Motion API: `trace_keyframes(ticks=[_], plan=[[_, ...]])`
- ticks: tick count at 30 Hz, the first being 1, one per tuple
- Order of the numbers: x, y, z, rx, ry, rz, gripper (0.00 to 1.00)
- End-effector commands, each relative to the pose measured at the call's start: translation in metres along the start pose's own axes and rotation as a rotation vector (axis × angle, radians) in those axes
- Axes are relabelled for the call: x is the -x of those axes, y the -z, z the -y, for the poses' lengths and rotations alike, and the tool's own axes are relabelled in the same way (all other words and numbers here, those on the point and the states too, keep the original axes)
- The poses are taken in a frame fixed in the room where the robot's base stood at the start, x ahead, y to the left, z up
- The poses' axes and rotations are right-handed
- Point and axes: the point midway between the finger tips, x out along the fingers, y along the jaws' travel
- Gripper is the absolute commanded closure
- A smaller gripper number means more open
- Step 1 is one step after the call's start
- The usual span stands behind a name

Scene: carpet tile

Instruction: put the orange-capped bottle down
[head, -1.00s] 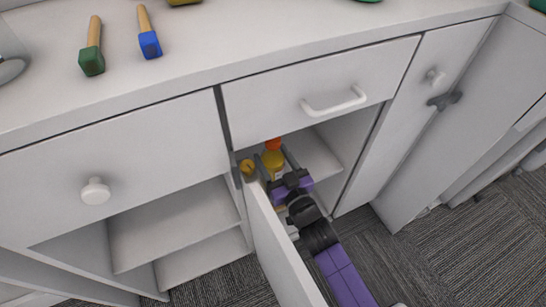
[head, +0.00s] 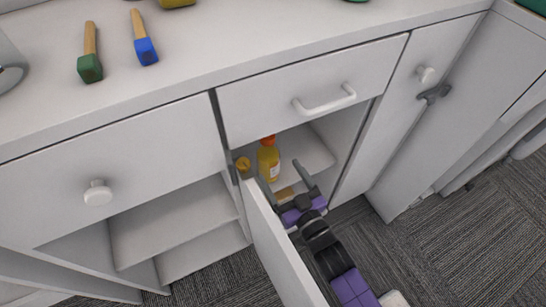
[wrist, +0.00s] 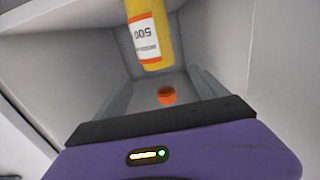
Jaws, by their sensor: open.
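The yellow bottle with an orange cap (head: 268,163) stands upright inside the open cabinet under the drawer. In the wrist view the bottle (wrist: 148,38) shows its yellow body and white label upside down, with its cap out of frame. My gripper (head: 285,176) is open in front of the bottle, with its fingers spread and nothing between them. In the wrist view my gripper (wrist: 165,84) has the bottle beyond its fingertips, apart from them.
The open cabinet door (head: 272,240) stands close left of my arm. A small orange round thing (wrist: 166,96) lies beyond my gripper in the wrist view. The drawer with a white handle (head: 325,101) is above. Green (head: 90,67) and blue (head: 146,50) tools lie on the counter.

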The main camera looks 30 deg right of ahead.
Motion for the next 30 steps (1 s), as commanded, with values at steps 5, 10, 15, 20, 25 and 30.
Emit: trace_keyframes(ticks=[5, 10, 15, 20, 25, 30], plan=[[0.027, 0.000, 0.000, 0.000, -0.001, 0.001, 0.18], [0.037, 0.000, -0.001, 0.000, -0.001, 0.000, 0.18], [0.038, 0.000, 0.000, 0.000, -0.001, -0.001, 0.18], [0.044, -0.001, 0.000, -0.001, -0.001, 0.005, 0.18], [0.089, 0.002, 0.003, -0.006, -0.003, 0.041, 0.18], [0.156, 0.017, 0.005, -0.011, -0.007, 0.098, 0.18]])
